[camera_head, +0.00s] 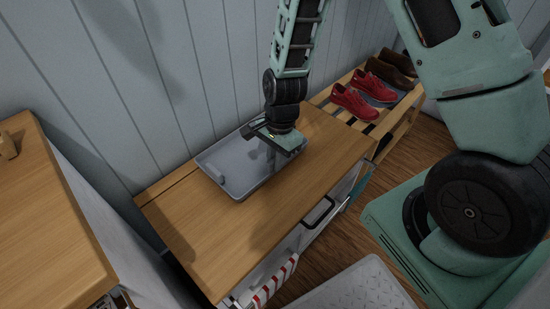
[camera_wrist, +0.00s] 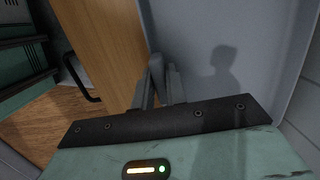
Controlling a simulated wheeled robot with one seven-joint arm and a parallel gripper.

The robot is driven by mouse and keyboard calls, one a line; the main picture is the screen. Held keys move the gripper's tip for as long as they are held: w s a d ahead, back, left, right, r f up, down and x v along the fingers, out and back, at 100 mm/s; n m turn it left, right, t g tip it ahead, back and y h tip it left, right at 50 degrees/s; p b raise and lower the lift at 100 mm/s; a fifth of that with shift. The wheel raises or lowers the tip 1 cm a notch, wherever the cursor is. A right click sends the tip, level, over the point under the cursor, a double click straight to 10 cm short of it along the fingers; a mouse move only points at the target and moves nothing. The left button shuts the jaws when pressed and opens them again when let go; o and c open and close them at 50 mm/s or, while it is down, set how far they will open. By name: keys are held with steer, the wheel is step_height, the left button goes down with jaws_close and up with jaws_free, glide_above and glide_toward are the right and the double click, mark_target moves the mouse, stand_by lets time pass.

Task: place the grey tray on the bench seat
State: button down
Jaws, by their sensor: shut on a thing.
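The grey tray (camera_head: 236,160) is a shallow rectangle with raised rims, level over the wooden bench seat (camera_head: 225,235), towards the wall side. My gripper (camera_head: 272,148) points down at the tray's right part and is shut on its edge. In the wrist view, the fingers (camera_wrist: 165,85) close at the tray's near-side rim, and the tray's bare inside (camera_wrist: 225,35) shows with a shadow on it. The bench top (camera_wrist: 108,35) runs alongside. I cannot tell whether the tray's underside touches the seat. The tray's part under my gripper is hidden.
A slatted shoe rack (camera_head: 330,103) with red shoes (camera_head: 353,102) and brown shoes (camera_head: 390,71) stands beyond the bench. A wooden-topped cabinet (camera_head: 45,225) is at left. A black handle (camera_head: 318,212) projects from the bench front. The seat's near part is clear.

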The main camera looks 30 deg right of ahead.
steer(key=shift+f, duration=0.55)
stand_by(0.4)
steer(key=c, duration=1.3)
jaws_free()
steer(key=shift+c, duration=0.2)
step_height(320, 180, up, 17)
steer(key=w+d+p, duration=0.1)
steer(key=d+p, duration=0.1)
steer(key=p, duration=0.3)
steer(key=s+a+r+n+t+h, duration=0.1)
steer(key=s+a+r+n, duration=0.45)
steer(key=s+n, duration=0.5)
steer(key=s+a+r+n, duration=0.55)
steer(key=s+n, duration=0.45)
steer(key=n, duration=0.2)
step_height(320, 180, up, 21)
steer(key=w+p, duration=0.1)
steer(key=p, duration=2)
steer(key=shift+p, duration=0.3)
